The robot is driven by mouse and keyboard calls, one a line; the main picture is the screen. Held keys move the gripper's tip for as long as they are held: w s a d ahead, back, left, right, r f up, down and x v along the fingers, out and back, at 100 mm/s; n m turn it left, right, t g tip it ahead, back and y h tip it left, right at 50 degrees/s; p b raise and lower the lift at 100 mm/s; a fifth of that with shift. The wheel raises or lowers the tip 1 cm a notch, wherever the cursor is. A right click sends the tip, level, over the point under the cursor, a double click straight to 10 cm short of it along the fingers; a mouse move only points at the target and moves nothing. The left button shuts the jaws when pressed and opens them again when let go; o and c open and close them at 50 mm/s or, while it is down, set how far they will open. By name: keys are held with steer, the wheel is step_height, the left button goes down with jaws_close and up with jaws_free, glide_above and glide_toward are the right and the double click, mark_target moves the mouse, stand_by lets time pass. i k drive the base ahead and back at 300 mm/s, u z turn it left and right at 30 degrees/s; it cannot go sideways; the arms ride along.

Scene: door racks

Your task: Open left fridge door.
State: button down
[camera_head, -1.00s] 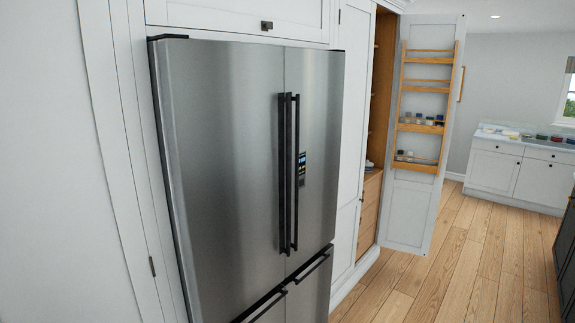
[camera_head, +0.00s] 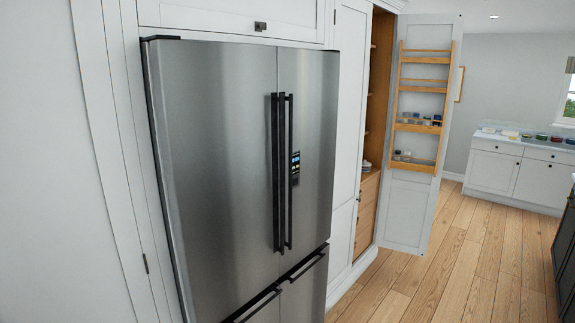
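The left fridge door (camera_head: 215,150) is a tall stainless steel panel in the head view, and it is closed. Its long black vertical handle (camera_head: 276,175) runs along its right edge. The right fridge door (camera_head: 313,150) is narrower in view and also closed, with its own black handle (camera_head: 289,170) close beside the left one and a small lit display (camera_head: 295,163). My gripper is not in view, and nothing touches either handle.
Lower drawers with black bar handles (camera_head: 307,266) sit below the doors. A pantry door (camera_head: 408,205) with wooden racks stands open to the right. White cabinets (camera_head: 513,170) stand farther back. The wooden floor (camera_head: 455,265) at right is clear. A white wall panel is at left.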

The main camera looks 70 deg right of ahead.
mark_target(217, 102)
steer(key=k, duration=1.6)
steer(key=z, duration=1.75)
steer(key=i, duration=1.05)
steer(key=u, duration=0.1)
